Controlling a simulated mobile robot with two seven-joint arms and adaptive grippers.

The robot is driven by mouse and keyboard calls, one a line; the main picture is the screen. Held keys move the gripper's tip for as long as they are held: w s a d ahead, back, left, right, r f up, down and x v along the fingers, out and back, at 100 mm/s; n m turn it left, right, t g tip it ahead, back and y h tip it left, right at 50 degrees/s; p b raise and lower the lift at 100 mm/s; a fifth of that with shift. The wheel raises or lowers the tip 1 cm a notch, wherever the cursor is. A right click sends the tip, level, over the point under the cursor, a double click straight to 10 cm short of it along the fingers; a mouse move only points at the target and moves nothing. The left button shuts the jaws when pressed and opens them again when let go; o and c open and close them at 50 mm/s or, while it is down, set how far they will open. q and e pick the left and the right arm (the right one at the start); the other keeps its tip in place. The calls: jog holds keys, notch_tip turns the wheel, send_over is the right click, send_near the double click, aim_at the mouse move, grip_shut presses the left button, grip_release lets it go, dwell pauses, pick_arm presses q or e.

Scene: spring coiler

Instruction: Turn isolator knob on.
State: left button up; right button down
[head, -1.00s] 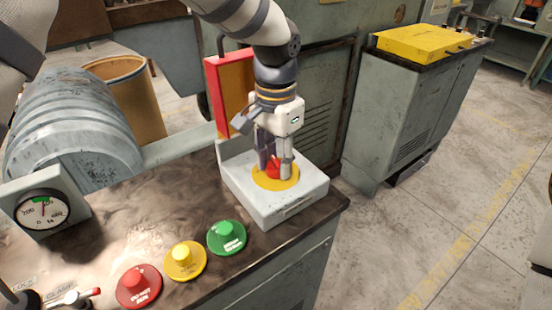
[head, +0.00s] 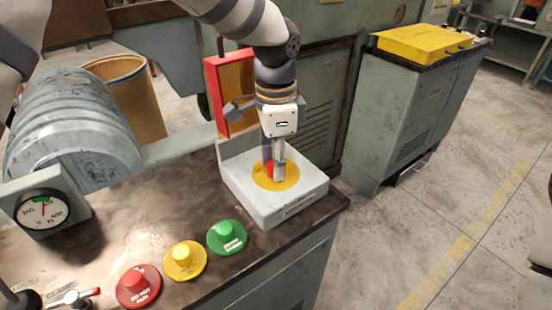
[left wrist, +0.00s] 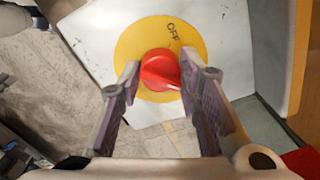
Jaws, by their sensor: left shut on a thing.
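The red isolator knob (head: 268,168) sits on a yellow disc (head: 291,183) on top of a white-grey box (head: 240,188) at the bench's corner. My left gripper (head: 274,172) comes down from above with its fingers around the knob, partly hiding it. In the left wrist view the red knob (left wrist: 160,68) lies between the two fingers of my left gripper (left wrist: 162,80). The word OFF (left wrist: 173,31) shows on the yellow disc (left wrist: 132,45) above the knob; any other mark is hidden or out of view. My right gripper is not in view.
A green button (head: 227,236), a yellow button (head: 185,261) and a red button (head: 138,286) stand in front of the box. A dial gauge (head: 42,210) is at the left. A red-edged open panel (head: 215,95) stands close behind my left gripper.

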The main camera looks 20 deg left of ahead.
pick_arm(q)
jog(key=shift+f, duration=0.15)
jog(key=o, duration=1.2)
jog(key=shift+r, duration=0.2)
notch_tip(320, 180, up, 12)
jog(key=shift+f, duration=0.15)
